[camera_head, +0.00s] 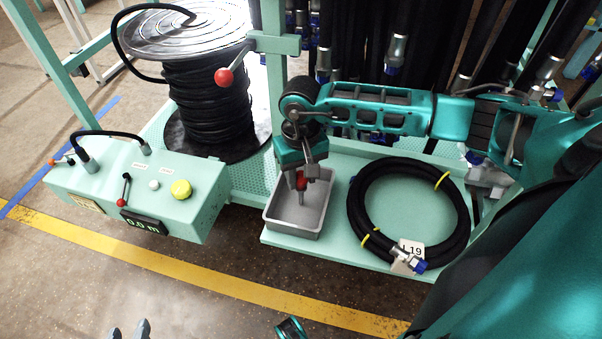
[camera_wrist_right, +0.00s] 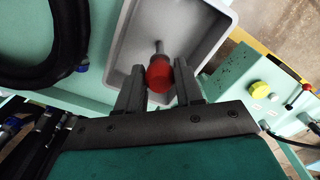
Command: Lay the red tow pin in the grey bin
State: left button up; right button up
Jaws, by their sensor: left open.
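The red tow pin (camera_head: 301,182) has a red knob and a thin grey shank, and hangs shank-down over the grey bin (camera_head: 317,219). My right gripper (camera_head: 303,176) points down above the bin and is shut on the pin's red knob. In the right wrist view the knob (camera_wrist_right: 159,74) sits between the two fingertips, with the shank pointing into the grey bin (camera_wrist_right: 205,15). I cannot tell whether the shank touches the bin floor. My left gripper (camera_head: 130,329) shows only its grey fingertips at the bottom edge, open and away from the bin.
A coiled black hose (camera_head: 361,222) with yellow ties and a tag (camera_head: 408,256) lies right of the bin on the green shelf. A control box (camera_head: 140,190) and a hose reel (camera_head: 205,100) stand to the left. A green post with a red-knobbed lever (camera_head: 224,77) rises behind the bin.

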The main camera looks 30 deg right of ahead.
jog(key=o, duration=0.4)
